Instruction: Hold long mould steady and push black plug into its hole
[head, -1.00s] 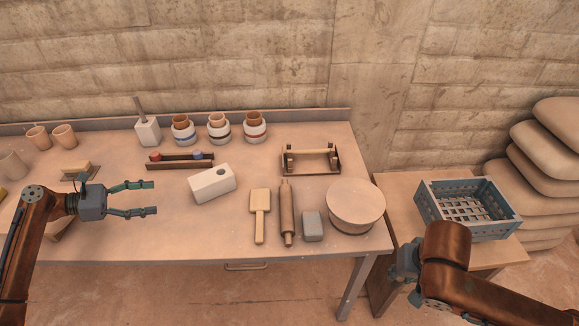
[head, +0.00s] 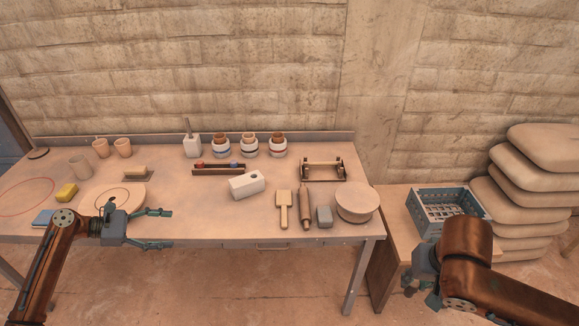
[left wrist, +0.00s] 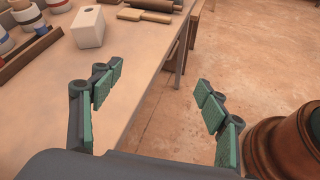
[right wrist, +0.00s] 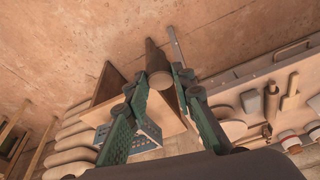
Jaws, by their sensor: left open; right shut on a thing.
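The long mould (head: 247,187) is a pale block with a dark hole, lying on the middle of the bench; it also shows at the top of the left wrist view (left wrist: 88,28). My left gripper (head: 150,228) is open and empty, left of the mould and nearer to me, by the bench's front edge. My right gripper (head: 420,291) is low at the right, apart from the bench and partly hidden by my arm. In the right wrist view, it is shut on a dark tapered piece with a round end, apparently the black plug (right wrist: 156,62).
A rack (head: 219,172) with a red and a blue plug stands behind the mould. A blue crate (head: 448,211) stands on the side table.

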